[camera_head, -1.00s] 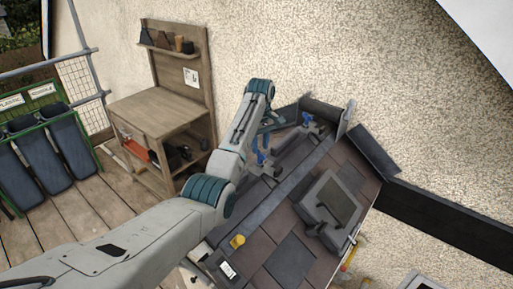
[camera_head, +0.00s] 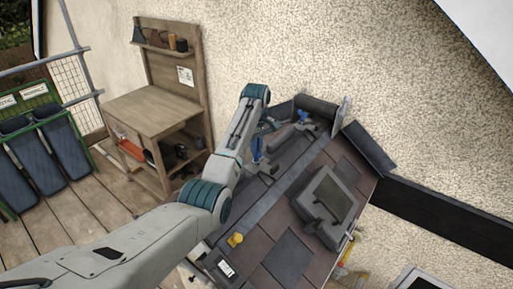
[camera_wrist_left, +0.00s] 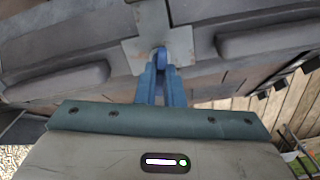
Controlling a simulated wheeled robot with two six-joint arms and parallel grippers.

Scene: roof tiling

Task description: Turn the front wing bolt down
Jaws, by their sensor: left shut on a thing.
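My left gripper (camera_head: 258,146) comes down over the near side of the small tiled roof in the head view, partly hidden by my own arm. In the left wrist view, its two blue fingers (camera_wrist_left: 161,85) are shut on the front wing bolt (camera_wrist_left: 161,58), a blue piece at a pale metal plate (camera_wrist_left: 148,28). Only the bolt's upper part shows between the fingertips. A second blue wing bolt (camera_head: 303,117) stands farther back along the roof edge in the head view, apart from the gripper. My right gripper is not seen.
A grey framed roof window (camera_head: 327,196) sits on the tiles (camera_head: 289,256). A yellow block (camera_head: 235,240) lies at the near edge. A wooden workbench (camera_head: 155,108) and a green rack (camera_head: 70,128) of dark panels stand left. A rough wall rises behind.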

